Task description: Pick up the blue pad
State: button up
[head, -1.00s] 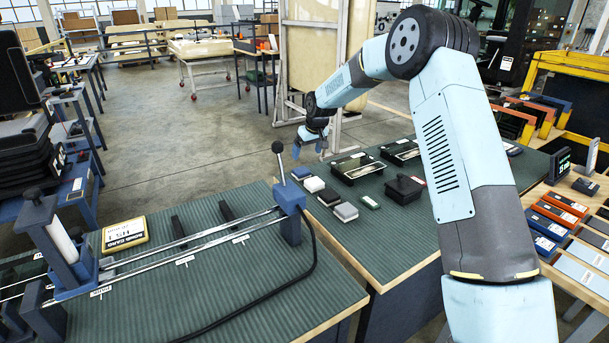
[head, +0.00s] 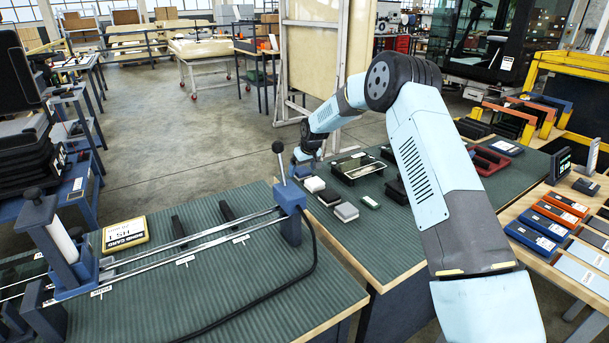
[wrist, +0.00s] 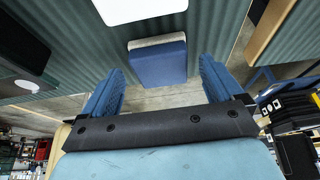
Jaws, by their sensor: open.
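The blue pad (wrist: 158,65) shows in the wrist view as a blue block with a pale grey edge. It lies on the green mat, centred between my two fingers in the picture. My gripper (wrist: 160,80) is open, with a blue ribbed finger on each side and a gap to the pad on both sides. In the head view my gripper (head: 301,157) is low over the far left corner of the right bench. The blue pad is hidden behind it there, and its height above the pad is hard to tell.
A white pad (head: 314,184) lies close to the gripper, with a black pad (head: 328,197) and a grey pad (head: 345,211) nearer the camera. An open black tray (head: 358,168) stands to the right. The lever post (head: 290,205) rises just left of the pads.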

jog(key=shift+w+a+f, duration=0.15)
jog(key=shift+a+f, duration=0.05)
jog(key=shift+f, duration=0.35)
jog(key=c, duration=1.1)
